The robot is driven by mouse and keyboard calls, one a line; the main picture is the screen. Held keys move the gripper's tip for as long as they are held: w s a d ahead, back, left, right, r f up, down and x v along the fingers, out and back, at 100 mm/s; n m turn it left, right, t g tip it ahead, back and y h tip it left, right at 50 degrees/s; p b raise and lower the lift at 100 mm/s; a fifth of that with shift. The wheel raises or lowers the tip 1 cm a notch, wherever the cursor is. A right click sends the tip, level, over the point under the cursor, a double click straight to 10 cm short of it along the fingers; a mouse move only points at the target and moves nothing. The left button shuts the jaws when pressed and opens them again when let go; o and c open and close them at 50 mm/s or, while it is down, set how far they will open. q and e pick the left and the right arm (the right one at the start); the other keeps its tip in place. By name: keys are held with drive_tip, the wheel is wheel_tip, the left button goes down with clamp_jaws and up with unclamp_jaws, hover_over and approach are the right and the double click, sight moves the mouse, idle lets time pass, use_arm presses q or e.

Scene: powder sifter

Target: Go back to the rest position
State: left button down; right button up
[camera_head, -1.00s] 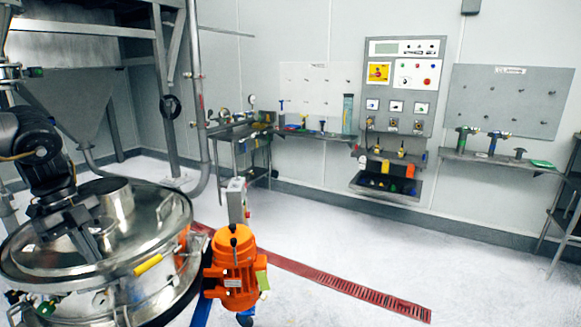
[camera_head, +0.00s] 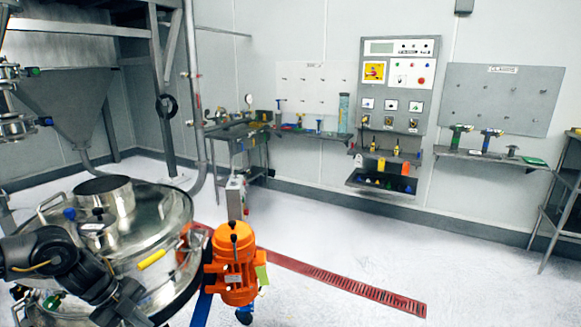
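My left arm enters from the left edge, low in the head view, in front of the steel sifter (camera_head: 168,225). My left gripper (camera_head: 126,304) is at the bottom of the view, over the near side of the sifter lid. It is dark and partly cut off, and I cannot see whether its fingers are open or shut. I see nothing clearly held in it. My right gripper is not in view.
An orange motor (camera_head: 234,268) stands close to the right of the sifter. A steel hopper (camera_head: 65,105) is behind it. A control panel (camera_head: 398,88), tool shelves and a dark rack (camera_head: 562,205) line the wall. The white floor at right is clear.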

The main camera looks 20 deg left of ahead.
use_arm(q)
drive_tip(key=d+f+t, duration=0.1)
drive_tip(key=d+f, duration=0.2)
drive_tip(key=f, duration=0.2)
drive_tip(key=w+d+r+n+t, duration=0.1)
drive_tip(key=w+d+r+t, duration=0.15)
drive_tip(key=w, duration=0.25)
drive_tip(key=s+a+f+n+y, duration=0.1)
drive_tip(key=s+f+n+y, duration=0.1)
drive_tip(key=s+f, duration=0.25)
drive_tip(key=d+f+n+t+h, duration=0.15)
drive_tip(key=d+f, duration=0.35)
drive_tip(key=d, duration=0.5)
drive_tip(key=s+d+f+n+g+y, duration=0.3)
drive_tip(key=s+d+n+g+y, duration=0.1)
drive_tip(key=s+d+n, duration=0.85)
drive_tip(key=s+a+f+g, duration=0.1)
drive_tip(key=s+f, duration=0.2)
drive_tip(key=f, duration=1.1)
drive_tip(key=s+f+g, duration=0.1)
drive_tip(key=s+f, duration=0.1)
drive_tip(key=f, duration=1.2)
drive_tip(key=s+a+f+g, duration=0.1)
drive_tip(key=s+a+f, duration=0.2)
drive_tip(key=s+f, duration=1)
drive_tip(key=s, duration=0.2)
drive_tip(key=shift+s+f, duration=0.3)
drive_tip(key=shift+s, duration=0.05)
